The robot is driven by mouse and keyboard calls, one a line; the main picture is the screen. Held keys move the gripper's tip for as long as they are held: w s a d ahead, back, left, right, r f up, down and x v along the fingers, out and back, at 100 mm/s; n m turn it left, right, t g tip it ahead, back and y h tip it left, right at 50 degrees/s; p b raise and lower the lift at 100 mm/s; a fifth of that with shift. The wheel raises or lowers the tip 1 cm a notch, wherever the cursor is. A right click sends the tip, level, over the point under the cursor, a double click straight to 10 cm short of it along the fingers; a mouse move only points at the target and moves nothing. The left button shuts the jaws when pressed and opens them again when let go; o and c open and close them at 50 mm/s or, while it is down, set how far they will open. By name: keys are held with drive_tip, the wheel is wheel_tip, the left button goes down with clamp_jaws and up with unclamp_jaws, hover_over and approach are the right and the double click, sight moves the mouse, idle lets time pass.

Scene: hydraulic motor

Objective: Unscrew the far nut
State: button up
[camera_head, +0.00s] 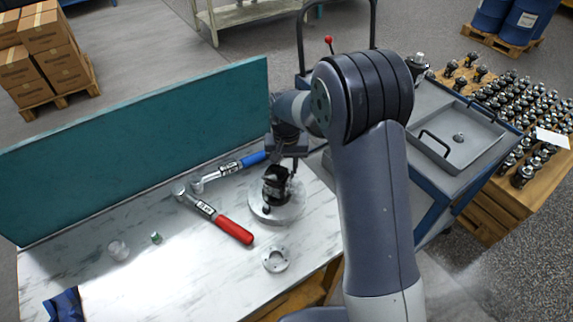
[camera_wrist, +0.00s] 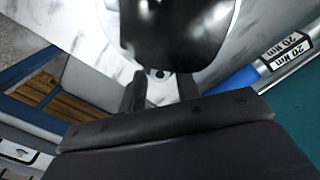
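A black hydraulic motor (camera_head: 276,186) stands on a round pale disc (camera_head: 262,213) on the marble-topped workbench (camera_head: 200,275). In the wrist view the glossy black motor body (camera_wrist: 180,30) fills the top centre. My gripper (camera_head: 283,170) is at the motor's upper far side, partly hidden by my arm. In the wrist view my gripper (camera_wrist: 161,82) has its two fingers apart, with a visible gap between them. A small dark round spot (camera_wrist: 159,74) shows in that gap, below the motor body; I cannot tell whether it is the far nut.
A red-handled torque wrench (camera_head: 218,220) and a blue-handled one (camera_head: 228,170) lie left of the motor. A round flange (camera_head: 276,260) lies in front. A teal panel (camera_head: 140,145) closes the bench's back. A blue cart with a grey tray (camera_head: 480,155) stands right.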

drive_tip(key=m, duration=0.5)
drive_tip(key=shift+m, duration=0.3)
drive_tip(key=m, duration=0.4)
drive_tip(key=shift+m, duration=0.4)
drive_tip(key=shift+c, duration=0.4)
clamp_jaws()
drive_tip(key=n, duration=0.5)
drive_tip(key=shift+n, duration=0.4)
